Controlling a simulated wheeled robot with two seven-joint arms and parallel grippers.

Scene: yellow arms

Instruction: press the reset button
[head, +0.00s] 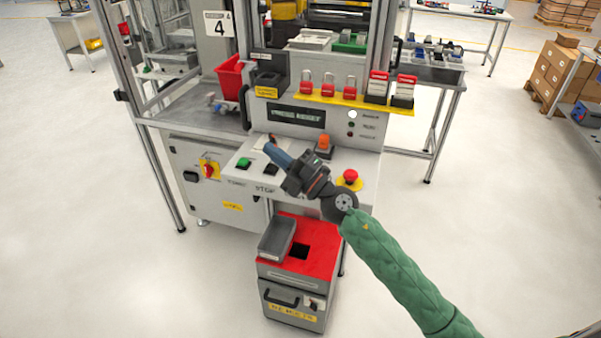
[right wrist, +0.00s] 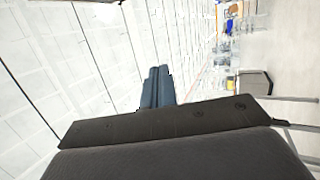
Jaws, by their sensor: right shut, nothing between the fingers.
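A red mushroom button (head: 350,176) sits on a yellow ring at the right. An orange piece (head: 324,142) on a dark base stands behind the gripper. No button reads clearly as reset; part of the panel is hidden by my gripper. My right gripper (head: 273,147) is shut and empty, over the panel's back part; contact cannot be told. Its fingers (right wrist: 157,87) show together in the right wrist view. My left gripper is out of view.
A display (head: 297,114) reads "PRESS RESET". Red padlocks (head: 328,88) stand on a yellow shelf above it. A red bin (head: 230,78) is at the left. A red-topped cart (head: 315,240) with a grey tray (head: 276,238) stands below the panel. Floor at left is clear.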

